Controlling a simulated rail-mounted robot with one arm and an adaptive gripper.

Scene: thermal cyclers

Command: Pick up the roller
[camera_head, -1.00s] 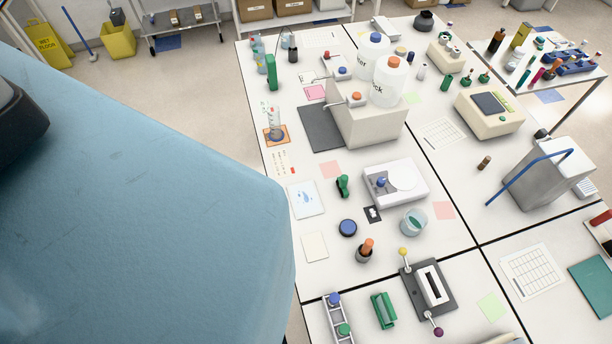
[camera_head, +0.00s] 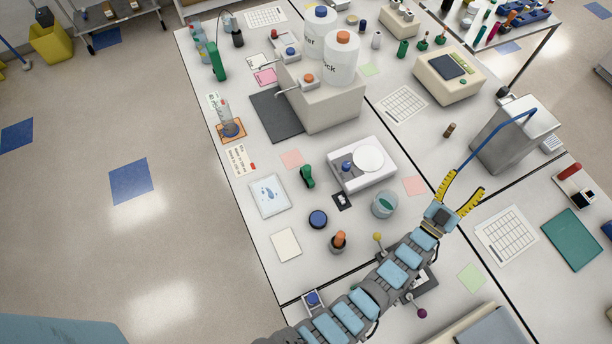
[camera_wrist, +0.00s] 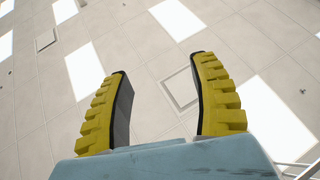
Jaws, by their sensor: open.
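I cannot tell for sure which thing is the roller. A small green tool (camera_head: 306,176) on the white bench left of the balance, and a red-and-dark item (camera_head: 573,188) on the bench at the right edge, are possible candidates. My gripper (camera_head: 465,182) is raised over the bench, near the grey box with the blue handle. Its yellow fingers are spread, with nothing between them. In the wrist view my open gripper (camera_wrist: 162,92) has only ceiling panels and lights behind it. My arm hides part of the front bench.
A balance (camera_head: 350,168), a beaker (camera_head: 384,204) and an orange-capped bottle (camera_head: 338,242) stand left of my arm. The grey box (camera_head: 515,135) with its blue handle stands behind the gripper. A teal pad (camera_head: 572,238) lies at right.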

